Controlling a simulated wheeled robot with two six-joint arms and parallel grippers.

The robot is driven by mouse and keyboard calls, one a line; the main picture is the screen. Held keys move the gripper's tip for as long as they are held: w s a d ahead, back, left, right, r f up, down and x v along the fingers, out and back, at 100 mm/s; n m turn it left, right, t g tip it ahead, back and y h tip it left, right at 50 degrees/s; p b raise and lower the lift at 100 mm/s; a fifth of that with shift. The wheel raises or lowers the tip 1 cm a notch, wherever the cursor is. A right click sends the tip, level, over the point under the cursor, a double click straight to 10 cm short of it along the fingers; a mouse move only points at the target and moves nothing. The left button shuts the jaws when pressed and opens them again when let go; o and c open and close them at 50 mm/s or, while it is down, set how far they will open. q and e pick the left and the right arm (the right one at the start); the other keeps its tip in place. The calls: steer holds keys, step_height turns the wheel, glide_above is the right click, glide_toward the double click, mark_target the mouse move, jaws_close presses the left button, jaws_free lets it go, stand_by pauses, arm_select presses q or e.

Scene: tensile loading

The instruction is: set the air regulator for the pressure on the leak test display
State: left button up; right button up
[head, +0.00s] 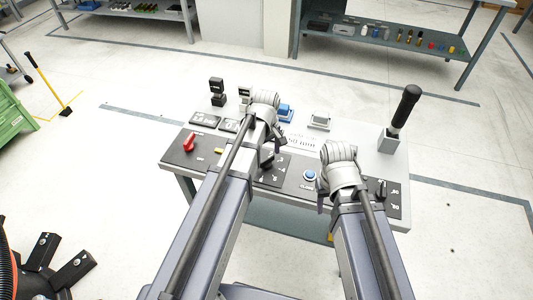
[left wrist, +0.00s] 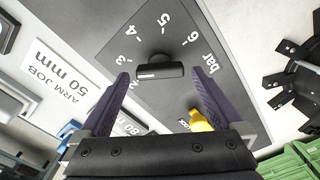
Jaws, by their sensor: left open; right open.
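The air regulator is a black bar-shaped knob (left wrist: 160,71) on a dark dial plate (left wrist: 190,25) marked 3 to 6 and "bar", in the left wrist view. My left gripper (left wrist: 168,88) is open, with a dark finger on each side of the knob; I cannot tell whether they touch it. In the head view, my left gripper (head: 270,150) is over the middle of the bench and partly hides the dial. My right gripper (head: 321,182) is open beside a blue button. A part-hidden label or readout (left wrist: 130,125) shows behind the left finger. I cannot tell which display is the leak test one.
A yellow part (left wrist: 200,121) sits near the dial. A placard (left wrist: 64,77) reads "ARM JOB 50 mm". The bench (head: 350,140) also carries a red handle (head: 189,142), a blue button (head: 309,175), a black knob (head: 381,189) and a tall black-handled lever (head: 405,107).

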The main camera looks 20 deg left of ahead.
mark_target(267, 158)
arm_select(q)
step_height(267, 158, up, 7)
steer(key=p, duration=0.6)
steer(key=shift+f, duration=0.15)
steer(key=s+d+m+y, duration=0.1)
steer(key=s+d+m, duration=0.9)
steer(key=s+m, duration=0.4)
steer(key=shift+s+d, duration=0.25)
steer(key=shift+s, duration=0.05)
stand_by(3.1)
